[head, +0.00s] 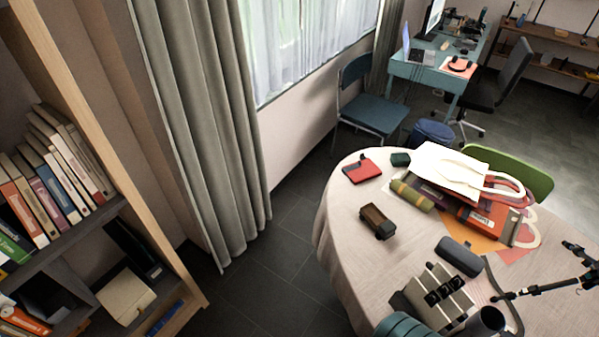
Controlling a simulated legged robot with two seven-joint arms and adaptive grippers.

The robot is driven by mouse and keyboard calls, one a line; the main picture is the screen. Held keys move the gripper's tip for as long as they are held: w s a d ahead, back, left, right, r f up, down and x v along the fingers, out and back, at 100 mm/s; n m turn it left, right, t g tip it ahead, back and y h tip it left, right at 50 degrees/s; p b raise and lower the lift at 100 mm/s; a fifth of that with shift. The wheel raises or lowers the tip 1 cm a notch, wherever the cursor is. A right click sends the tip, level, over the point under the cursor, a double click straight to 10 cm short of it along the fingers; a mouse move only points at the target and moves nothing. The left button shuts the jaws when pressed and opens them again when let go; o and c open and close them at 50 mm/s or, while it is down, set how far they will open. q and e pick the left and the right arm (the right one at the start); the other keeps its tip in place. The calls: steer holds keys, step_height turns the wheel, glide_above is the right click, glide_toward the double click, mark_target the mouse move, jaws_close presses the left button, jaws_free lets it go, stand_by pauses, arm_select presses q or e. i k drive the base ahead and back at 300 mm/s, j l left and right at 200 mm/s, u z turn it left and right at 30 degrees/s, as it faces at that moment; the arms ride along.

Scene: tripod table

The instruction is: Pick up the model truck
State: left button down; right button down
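The model truck (378,221) stands on the round cloth-covered table (340,225), near its left side, in the head view. It has a brown open bed, and its dark cab end points toward the lower right. Nothing covers it. Neither of my grippers shows in this view.
A red-and-black notebook (362,170), a small dark green box (400,159), a rolled green cloth (411,196), bags (450,172), a dark case (459,257) and a black tripod-like object (550,287) are on the table. Bare cloth surrounds the truck. A bookshelf (165,250) stands left.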

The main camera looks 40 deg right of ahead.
mark_target(384, 228)
steer(key=z, duration=2.1)
